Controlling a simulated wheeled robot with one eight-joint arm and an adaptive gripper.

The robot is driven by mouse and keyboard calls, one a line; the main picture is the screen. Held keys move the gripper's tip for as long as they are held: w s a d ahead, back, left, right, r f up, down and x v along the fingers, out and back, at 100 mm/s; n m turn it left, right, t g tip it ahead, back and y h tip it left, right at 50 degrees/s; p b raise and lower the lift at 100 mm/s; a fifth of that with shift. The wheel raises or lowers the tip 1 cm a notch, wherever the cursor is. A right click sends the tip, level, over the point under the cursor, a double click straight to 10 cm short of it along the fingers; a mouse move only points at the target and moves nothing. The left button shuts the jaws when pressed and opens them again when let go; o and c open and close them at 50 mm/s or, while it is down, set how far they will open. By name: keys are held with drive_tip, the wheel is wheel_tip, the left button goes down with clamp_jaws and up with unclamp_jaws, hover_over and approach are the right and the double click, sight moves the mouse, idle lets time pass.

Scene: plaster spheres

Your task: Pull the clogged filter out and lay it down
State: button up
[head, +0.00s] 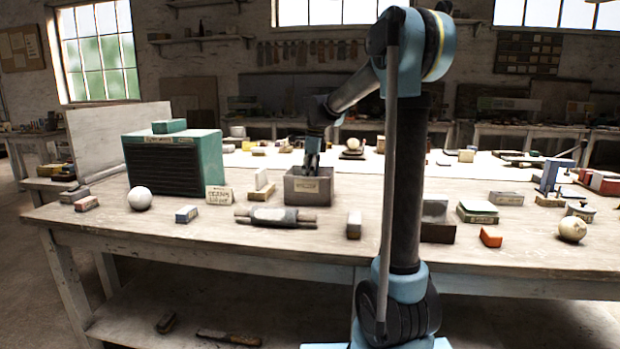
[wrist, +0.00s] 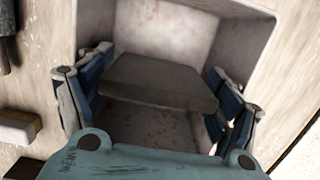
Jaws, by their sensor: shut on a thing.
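A flat grey slab (wrist: 158,84), which I take to be the filter, is between the two blue fingers of my gripper (wrist: 160,66) in the wrist view. The fingers are shut on its two sides. The slab is over or inside an open pale box (wrist: 210,18), whose walls surround it; I cannot tell whether it touches the floor. In the head view my gripper (head: 312,158) points down into the grey labelled box (head: 308,188) on the bench, and the slab is hidden there. A green housing (head: 200,160) with a dark slatted front stands left of the box.
A white ball (head: 139,198), a small sign (head: 220,195) and a roller-shaped thing (head: 275,217) lie near the box. Bare bench top (head: 160,238) shows along the front edge.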

drive_tip(key=shift+f, duration=0.6)
drive_tip(key=o, duration=1.1)
drive_tip(key=shift+r, duration=0.1)
drive_tip(key=shift+r, duration=1.9)
